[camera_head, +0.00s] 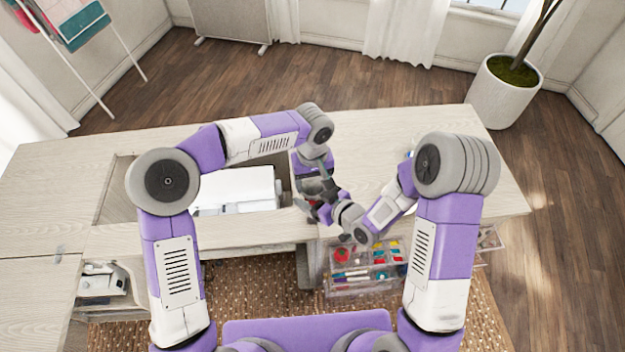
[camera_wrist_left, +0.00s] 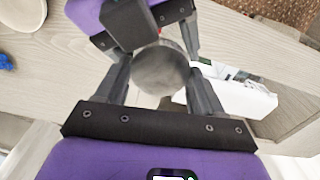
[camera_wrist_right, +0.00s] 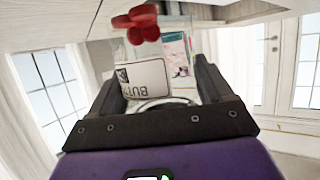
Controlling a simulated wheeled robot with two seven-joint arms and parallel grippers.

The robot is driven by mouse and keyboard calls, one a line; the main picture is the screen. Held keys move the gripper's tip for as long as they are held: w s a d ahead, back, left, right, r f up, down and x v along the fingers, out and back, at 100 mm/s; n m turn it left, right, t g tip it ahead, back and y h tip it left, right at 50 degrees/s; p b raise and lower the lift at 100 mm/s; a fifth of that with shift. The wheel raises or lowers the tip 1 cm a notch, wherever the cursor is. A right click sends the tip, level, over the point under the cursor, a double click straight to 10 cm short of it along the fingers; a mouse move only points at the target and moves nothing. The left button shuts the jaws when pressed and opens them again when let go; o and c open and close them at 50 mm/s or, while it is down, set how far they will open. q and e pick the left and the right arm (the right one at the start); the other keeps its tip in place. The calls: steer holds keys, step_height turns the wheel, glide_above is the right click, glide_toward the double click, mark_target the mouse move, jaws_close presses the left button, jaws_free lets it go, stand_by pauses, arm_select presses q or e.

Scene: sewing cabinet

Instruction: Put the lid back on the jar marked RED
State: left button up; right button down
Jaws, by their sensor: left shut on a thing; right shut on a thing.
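My left gripper (camera_head: 317,186) is shut on a round grey metal lid (camera_wrist_left: 160,70), seen face-on between its fingers in the left wrist view. My right gripper (camera_wrist_right: 155,95) is shut on a clear jar (camera_wrist_right: 188,58). The jar's white label (camera_wrist_right: 143,77) appears turned over in the right wrist view; its letters start with BUTT, and the small dark mark is too small to read. Both grippers are close together above the cabinet top in the head view. The jar is largely hidden there. I cannot tell whether the lid touches the jar's rim.
A white sewing machine (camera_head: 235,188) sits in the recess of the cabinet top (camera_head: 385,125). A clear organizer (camera_head: 372,270) with colourful items is at the front.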

arm_select(q)
steer(key=o, duration=1.2)
steer(key=shift+c, duration=0.2)
steer(key=shift+r, duration=0.1)
steer(key=shift+r, duration=2.2)
steer(key=shift+c, duration=0.2)
steer(key=shift+r+n, duration=1.7)
